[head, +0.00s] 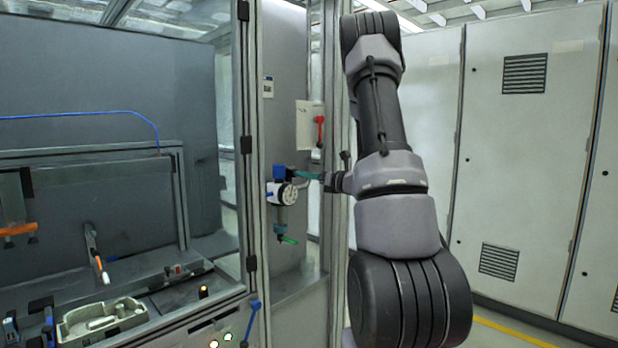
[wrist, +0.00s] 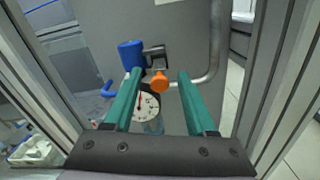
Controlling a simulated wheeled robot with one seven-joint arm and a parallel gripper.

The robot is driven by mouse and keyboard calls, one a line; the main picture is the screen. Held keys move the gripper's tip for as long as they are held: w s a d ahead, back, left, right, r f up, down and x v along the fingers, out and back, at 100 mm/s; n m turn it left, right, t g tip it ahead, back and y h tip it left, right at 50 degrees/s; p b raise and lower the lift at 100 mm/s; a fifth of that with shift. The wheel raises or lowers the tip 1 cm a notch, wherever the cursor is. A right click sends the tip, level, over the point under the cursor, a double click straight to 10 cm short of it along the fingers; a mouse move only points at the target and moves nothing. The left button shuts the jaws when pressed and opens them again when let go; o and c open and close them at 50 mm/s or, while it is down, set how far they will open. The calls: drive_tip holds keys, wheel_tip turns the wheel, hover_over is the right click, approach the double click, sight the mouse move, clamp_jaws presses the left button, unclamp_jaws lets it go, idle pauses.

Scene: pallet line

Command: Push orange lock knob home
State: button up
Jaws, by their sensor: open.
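The orange lock knob (wrist: 159,83) shows in the wrist view on the regulator unit, just above the round white gauge (wrist: 147,106). A blue cap (wrist: 131,56) sits to its upper left. My gripper (wrist: 157,74) is open, with one green finger on each side of the knob in the picture; I cannot tell whether either touches it. In the head view my gripper (head: 305,175) reaches in from the right at the regulator's blue top (head: 279,172). The knob cannot be made out there. The gauge (head: 284,194) faces the camera.
A bent grey pipe (wrist: 216,60) runs close to the right finger. Aluminium frame posts (head: 331,150) stand beside my arm. A red-handled switch (head: 319,127) is above the regulator. A machine bay with a grey tray (head: 140,318) lies at left; grey cabinets (head: 520,150) stand at right.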

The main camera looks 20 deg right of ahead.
drive_tip(key=shift+w+a, duration=0.1)
drive_tip(key=shift+w, duration=0.1)
clamp_jaws()
idle(1.4)
